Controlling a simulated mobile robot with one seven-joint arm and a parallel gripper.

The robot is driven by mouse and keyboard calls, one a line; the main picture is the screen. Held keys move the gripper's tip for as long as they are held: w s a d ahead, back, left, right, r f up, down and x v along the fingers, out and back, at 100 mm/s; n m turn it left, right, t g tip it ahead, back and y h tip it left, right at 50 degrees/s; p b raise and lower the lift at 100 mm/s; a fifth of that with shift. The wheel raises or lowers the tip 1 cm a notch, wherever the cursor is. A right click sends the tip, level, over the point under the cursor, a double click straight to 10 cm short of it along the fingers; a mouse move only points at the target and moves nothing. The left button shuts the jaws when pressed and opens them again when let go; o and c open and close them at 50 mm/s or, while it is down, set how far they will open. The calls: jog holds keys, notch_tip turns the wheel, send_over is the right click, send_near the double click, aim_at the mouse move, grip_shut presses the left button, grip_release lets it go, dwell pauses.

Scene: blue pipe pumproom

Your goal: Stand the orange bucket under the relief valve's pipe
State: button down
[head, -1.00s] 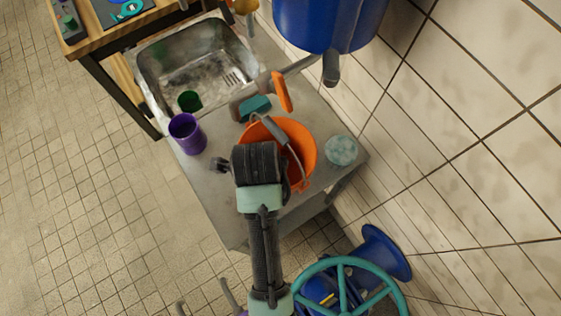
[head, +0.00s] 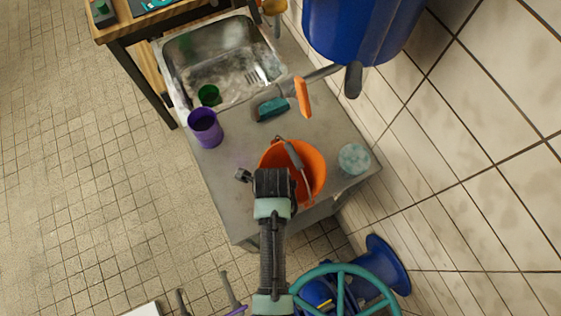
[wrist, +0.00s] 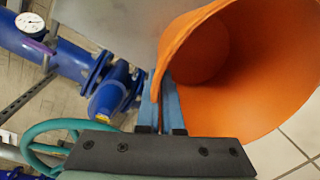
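The orange bucket (head: 313,172) is at the near side of the grey counter in the head view, with its grey handle across its mouth. I cannot tell if its base touches the counter. My gripper (head: 273,183) is over the bucket's near left side. In the wrist view, the blue fingers of my gripper (wrist: 164,104) are close together at the rim of the bucket (wrist: 250,85), pinching its wall. The fingertips are partly hidden by the bucket. I cannot pick out the relief valve's pipe with certainty; a blue flanged pipe (wrist: 72,60) shows in the wrist view.
The counter (head: 225,185) holds a purple cup (head: 205,130), a pale green round item (head: 354,159) and a sink (head: 235,70). A blue tank (head: 360,25) hangs above. A teal handwheel (head: 345,290) and blue pipework stand nearby, right. Floor at left is clear.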

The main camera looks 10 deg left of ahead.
jog(key=shift+f, duration=0.1)
jog(key=c, duration=1.1)
grip_release()
jog(key=r, duration=0.8)
jog(key=s+r, duration=0.1)
jog(key=r, duration=0.3)
jog(key=shift+s+a+r+b, duration=0.1)
jog(key=shift+a+b, duration=0.2)
